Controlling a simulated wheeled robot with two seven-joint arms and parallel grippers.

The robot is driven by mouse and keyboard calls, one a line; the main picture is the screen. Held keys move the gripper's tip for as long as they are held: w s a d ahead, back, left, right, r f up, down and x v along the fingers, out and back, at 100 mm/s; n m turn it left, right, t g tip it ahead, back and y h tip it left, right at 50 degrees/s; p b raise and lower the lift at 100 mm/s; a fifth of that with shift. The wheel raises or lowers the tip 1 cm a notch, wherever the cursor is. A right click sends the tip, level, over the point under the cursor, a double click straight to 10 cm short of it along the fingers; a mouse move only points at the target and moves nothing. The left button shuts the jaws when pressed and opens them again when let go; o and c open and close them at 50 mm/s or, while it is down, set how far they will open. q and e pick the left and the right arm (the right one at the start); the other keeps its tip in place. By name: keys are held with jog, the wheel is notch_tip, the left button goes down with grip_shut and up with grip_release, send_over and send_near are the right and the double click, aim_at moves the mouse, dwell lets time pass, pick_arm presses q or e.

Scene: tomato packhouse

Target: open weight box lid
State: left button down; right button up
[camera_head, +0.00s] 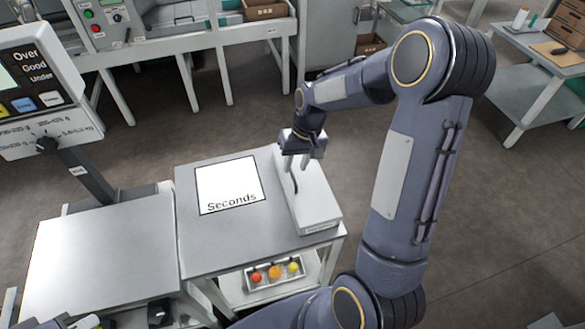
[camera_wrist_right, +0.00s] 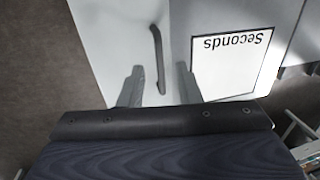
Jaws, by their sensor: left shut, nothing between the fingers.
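The weight box (camera_head: 318,205) is a long pale box on the right side of the grey table. Its lid (camera_wrist_right: 105,35) has a dark bar handle (camera_wrist_right: 158,58), partly hidden behind my gripper in the head view. My right gripper (camera_wrist_right: 159,86) is open over the lid, with one finger on each side of the handle's near end in the wrist view. I cannot tell whether the fingers touch it. The lid looks closed. My left gripper (camera_head: 92,321) is at the bottom left edge of the head view, mostly cut off and apart from the box.
A white "Seconds" sheet (camera_head: 229,184) lies left of the box. A scale display (camera_head: 38,85) stands over a bare metal platform (camera_head: 95,262). A small tray (camera_head: 272,287) with several tomatoes sits on the lower shelf. Machines stand at the back.

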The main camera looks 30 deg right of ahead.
jog(key=shift+a+f, duration=0.2)
jog(key=shift+f, duration=1.05)
grip_shut()
